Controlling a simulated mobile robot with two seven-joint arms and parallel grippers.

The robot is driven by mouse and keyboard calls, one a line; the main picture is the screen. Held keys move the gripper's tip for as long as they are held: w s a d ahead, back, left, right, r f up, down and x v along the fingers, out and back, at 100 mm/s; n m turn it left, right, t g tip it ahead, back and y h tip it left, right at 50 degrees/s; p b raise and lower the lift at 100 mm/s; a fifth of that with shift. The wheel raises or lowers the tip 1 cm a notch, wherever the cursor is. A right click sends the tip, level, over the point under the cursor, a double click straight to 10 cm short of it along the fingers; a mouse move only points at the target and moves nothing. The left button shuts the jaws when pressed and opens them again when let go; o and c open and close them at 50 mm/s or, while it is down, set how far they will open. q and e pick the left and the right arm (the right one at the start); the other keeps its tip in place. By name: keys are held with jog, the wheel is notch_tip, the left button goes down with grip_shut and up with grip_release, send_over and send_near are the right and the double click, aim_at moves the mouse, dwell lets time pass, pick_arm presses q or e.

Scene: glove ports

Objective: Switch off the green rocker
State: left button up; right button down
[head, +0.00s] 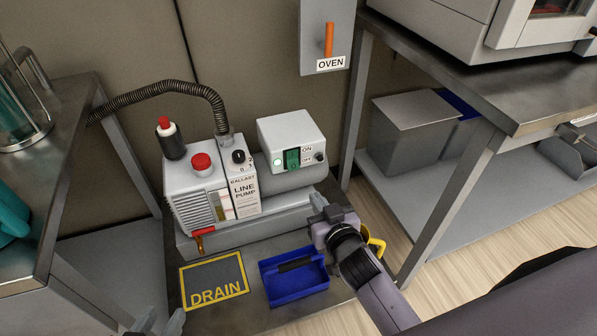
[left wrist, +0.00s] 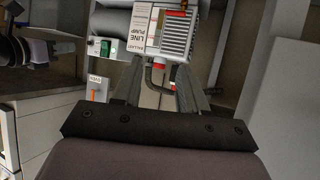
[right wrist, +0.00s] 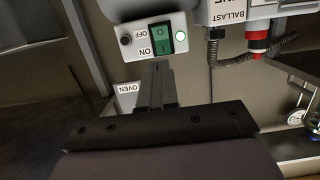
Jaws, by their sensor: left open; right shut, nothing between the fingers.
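Which side of the rocker is pressed in, I cannot tell. My right gripper (head: 317,199) is shut and empty, in front of and below the rocker in the head view. Its fingertips (right wrist: 160,66) appear apart from the rocker. My left gripper (left wrist: 158,88) is open and empty, low in front of the pump.
The line pump (head: 200,195) has a red cap, a black knob and a ribbed hose (head: 165,92). A blue tray (head: 293,278) and a DRAIN plate (head: 213,280) lie before it. An OVEN switch (head: 328,40) hangs above. Metal benches stand on both sides.

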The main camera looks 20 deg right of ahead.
jog(key=b, duration=0.4)
send_near(295, 165)
jog(key=x, duration=0.5)
jog(key=shift+f, duration=0.1)
jog(key=shift+b+x, duration=0.5)
jog(key=shift+x, duration=0.3)
pick_arm(q)
jog(key=d, duration=0.1)
jog(key=w+d+f+h, duration=0.1)
jog(key=d+n+h, duration=0.1)
jog(key=d, duration=0.1)
jog(key=shift+w+f, duration=0.15)
jog(key=shift+w, duration=0.1)
pick_arm(e)
jog(key=shift+w, duration=0.1)
pick_arm(q)
jog(key=shift+w, duration=0.1)
pick_arm(e)
jog(key=shift+w+a+f+b, duration=0.1)
jog(key=shift+w+f+b, duration=0.1)
jog(key=shift+b, duration=0.2)
pick_arm(q)
jog(key=shift+d+h, duration=0.3)
jog(key=shift+h, duration=0.1)
pick_arm(e)
jog(key=shift+r, duration=0.2)
